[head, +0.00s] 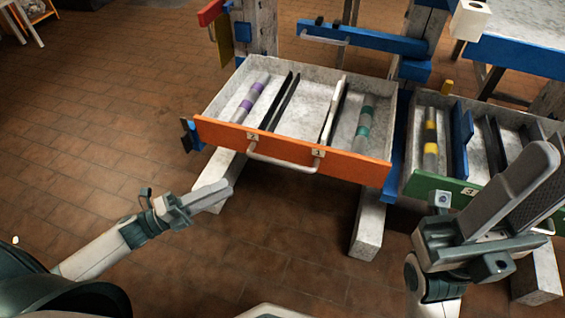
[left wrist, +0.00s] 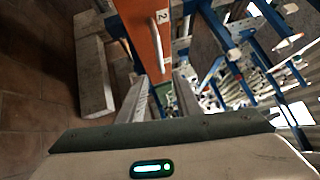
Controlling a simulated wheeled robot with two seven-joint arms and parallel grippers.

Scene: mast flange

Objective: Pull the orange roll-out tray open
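The orange roll-out tray (head: 222,132) is at the centre of the head view, with its grey interior showing from above. Its handle (head: 284,164) is a pale metal bar on the orange front, between labels 2 and 1. The orange front (left wrist: 146,42) and part of the handle (left wrist: 161,16) also show in the left wrist view. My left gripper (head: 222,190) is left of and below the handle, apart from it. Its two fingers stand apart with nothing between them (left wrist: 160,96). My right gripper (head: 530,175) is at the right, in front of the green tray; its finger gap is unclear.
Purple-banded (head: 250,97) and green-banded (head: 364,122) cylinders lie in the orange tray among dividers. A green-fronted tray (head: 425,186) stands to its right. Pale beams (head: 369,222) extend below on the floor. Brick floor (head: 110,110) is clear at left.

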